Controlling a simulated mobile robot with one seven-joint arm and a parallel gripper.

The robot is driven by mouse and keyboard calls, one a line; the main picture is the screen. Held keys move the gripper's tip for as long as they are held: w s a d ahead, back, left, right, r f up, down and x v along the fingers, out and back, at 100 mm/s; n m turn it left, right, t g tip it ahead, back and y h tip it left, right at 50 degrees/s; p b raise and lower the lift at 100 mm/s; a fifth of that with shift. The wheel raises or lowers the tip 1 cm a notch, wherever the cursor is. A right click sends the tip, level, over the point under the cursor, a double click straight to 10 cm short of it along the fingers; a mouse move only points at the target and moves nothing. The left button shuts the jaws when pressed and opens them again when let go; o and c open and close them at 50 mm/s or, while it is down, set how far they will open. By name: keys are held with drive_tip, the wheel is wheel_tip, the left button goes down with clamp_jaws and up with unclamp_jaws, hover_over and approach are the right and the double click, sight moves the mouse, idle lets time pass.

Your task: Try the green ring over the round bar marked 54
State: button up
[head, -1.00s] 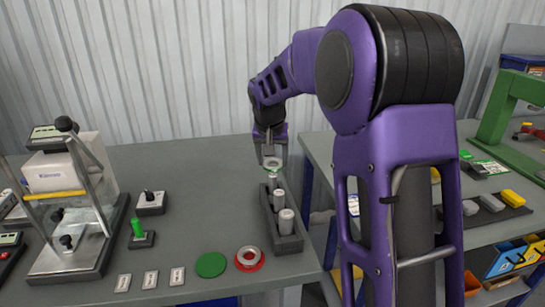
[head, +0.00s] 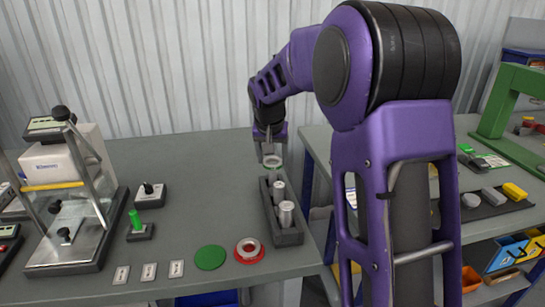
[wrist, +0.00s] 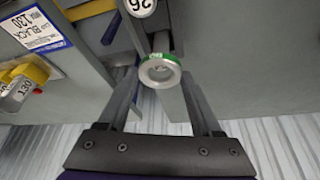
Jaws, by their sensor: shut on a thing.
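My gripper (head: 271,155) is shut on the green ring (wrist: 160,70), a grey ring with a green outer band. The ring also shows at the fingertips in the head view (head: 271,163), over the far end of a dark rack (head: 288,240). Upright round grey bars stand in the rack: a near one (head: 286,214) and a middle one (head: 279,191). The far bar is mostly hidden under the ring and gripper. I cannot tell whether the ring is around it or just above it. One bar top (wrist: 142,5) shows a partly cut-off number; I cannot read 54 on any bar.
A grey ring on a red disc (head: 249,250) and a flat green disc (head: 210,257) lie left of the rack. Several small label plates (head: 149,271) line the front edge. A second table with blocks (head: 492,196) is at the right.

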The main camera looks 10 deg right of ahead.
drive_tip(key=shift+f+b, duration=0.45)
drive_tip(key=shift+f, duration=0.15)
idle(0.4)
drive_tip(key=o, duration=1.6)
drive_tip(key=shift+c, duration=0.2)
drive_tip(key=shift+r, duration=0.1)
